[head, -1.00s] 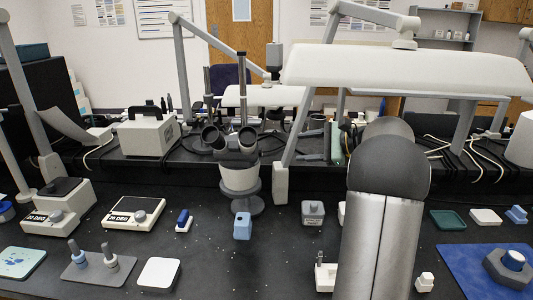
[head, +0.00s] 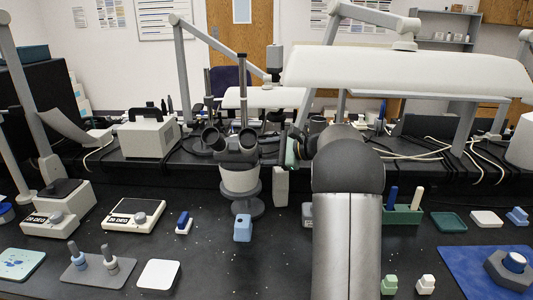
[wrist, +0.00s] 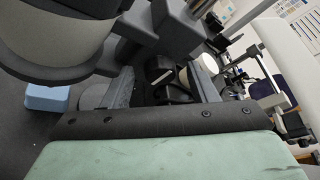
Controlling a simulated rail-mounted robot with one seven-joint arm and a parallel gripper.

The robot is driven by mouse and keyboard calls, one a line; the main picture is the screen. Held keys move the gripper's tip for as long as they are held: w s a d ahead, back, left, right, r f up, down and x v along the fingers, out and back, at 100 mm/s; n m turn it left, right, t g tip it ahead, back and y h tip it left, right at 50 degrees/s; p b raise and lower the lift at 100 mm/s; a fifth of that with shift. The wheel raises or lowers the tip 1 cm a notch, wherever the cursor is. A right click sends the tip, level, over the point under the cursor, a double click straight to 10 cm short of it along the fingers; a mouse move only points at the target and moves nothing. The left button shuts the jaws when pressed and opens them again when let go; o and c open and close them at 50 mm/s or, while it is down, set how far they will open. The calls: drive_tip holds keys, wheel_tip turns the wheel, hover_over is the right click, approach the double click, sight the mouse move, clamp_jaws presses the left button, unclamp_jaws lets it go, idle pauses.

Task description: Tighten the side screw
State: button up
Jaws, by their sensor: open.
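The microscope (head: 240,172) stands mid-bench, its grey-and-white body filling the upper left of the wrist view (wrist: 65,45). My gripper (wrist: 162,80) is open, its two fingers pointing away from the camera beside the microscope. Between and beyond the fingers is a dark knob-like part with a pale stripe (wrist: 162,77), which may be the side screw; I cannot tell for sure. No contact with it is clear. In the head view the green-sided hand of my gripper (head: 291,150) is just right of the microscope, and the screw cannot be made out there.
A light blue block (head: 242,228) sits in front of the microscope. A white lamp arm (head: 400,75) hangs above right. A green rack (head: 402,213) with upright handles stands to the right.

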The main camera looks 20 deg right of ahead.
drive_tip(key=c, duration=1)
drive_tip(key=shift+o, duration=0.2)
drive_tip(key=m+g+p, duration=0.1)
drive_tip(key=m+p, duration=0.1)
drive_tip(key=p, duration=0.5)
drive_tip(key=shift+d+r+g, duration=0.1)
drive_tip(key=shift+g, duration=0.3)
drive_tip(key=o, duration=1)
drive_tip(key=shift+c, duration=0.2)
drive_tip(key=v, duration=0.7)
drive_tip(key=shift+d, duration=0.25)
drive_tip(key=shift+s, duration=0.15)
